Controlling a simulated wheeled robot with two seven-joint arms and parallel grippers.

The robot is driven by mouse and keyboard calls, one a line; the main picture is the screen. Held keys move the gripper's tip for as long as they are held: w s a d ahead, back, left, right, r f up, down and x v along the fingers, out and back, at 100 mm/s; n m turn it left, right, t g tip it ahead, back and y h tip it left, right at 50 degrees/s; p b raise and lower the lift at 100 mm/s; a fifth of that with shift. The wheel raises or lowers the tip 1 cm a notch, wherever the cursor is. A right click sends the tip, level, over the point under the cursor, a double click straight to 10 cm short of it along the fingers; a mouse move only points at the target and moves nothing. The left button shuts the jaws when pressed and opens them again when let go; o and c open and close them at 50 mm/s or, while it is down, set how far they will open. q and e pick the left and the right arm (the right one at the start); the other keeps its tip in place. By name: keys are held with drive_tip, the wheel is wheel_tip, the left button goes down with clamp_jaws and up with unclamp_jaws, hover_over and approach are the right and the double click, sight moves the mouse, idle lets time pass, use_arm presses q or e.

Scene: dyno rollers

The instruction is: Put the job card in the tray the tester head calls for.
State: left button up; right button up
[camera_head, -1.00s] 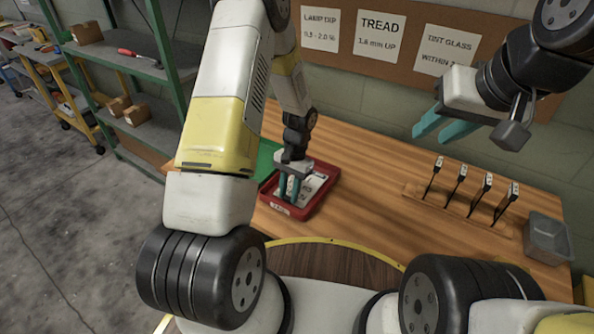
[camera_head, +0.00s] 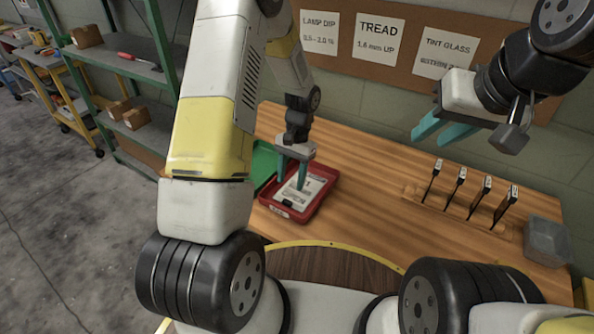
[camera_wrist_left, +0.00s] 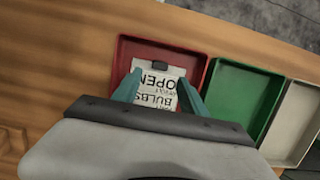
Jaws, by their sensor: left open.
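The white job card (camera_head: 296,191) lies in the red tray (camera_head: 271,205) on the wooden bench. The left wrist view also shows the card (camera_wrist_left: 158,90), with "OPEN" and "BULBS" printed on it and a dark clip at one edge, inside the red tray (camera_wrist_left: 190,56). My left gripper (camera_head: 291,178) is open above the card, its teal fingers apart on either side of it. My right gripper (camera_head: 444,128) is open and empty, raised over the back of the bench. I cannot make out a tester head.
A green tray (camera_wrist_left: 240,98) and a pale tray (camera_wrist_left: 297,125) stand beside the red one. A rack (camera_head: 458,209) holds several upright black items. A grey bin (camera_head: 547,240) sits at the right. Notices hang on the back board (camera_head: 338,62). Mid-bench is clear.

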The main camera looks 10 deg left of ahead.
use_arm(q)
wheel_tip(320, 180, up, 15)
drive_tip(key=t, duration=0.2)
drive_tip(key=s+r+n+t+h, duration=0.3)
drive_tip(key=s+r+t, duration=0.3)
drive_tip(key=s+r, duration=1.1)
drive_tip(key=shift+s+a+n+t, duration=0.3)
drive_tip(key=shift+s+n+t, duration=0.1)
drive_tip(key=shift+s, duration=0.55)
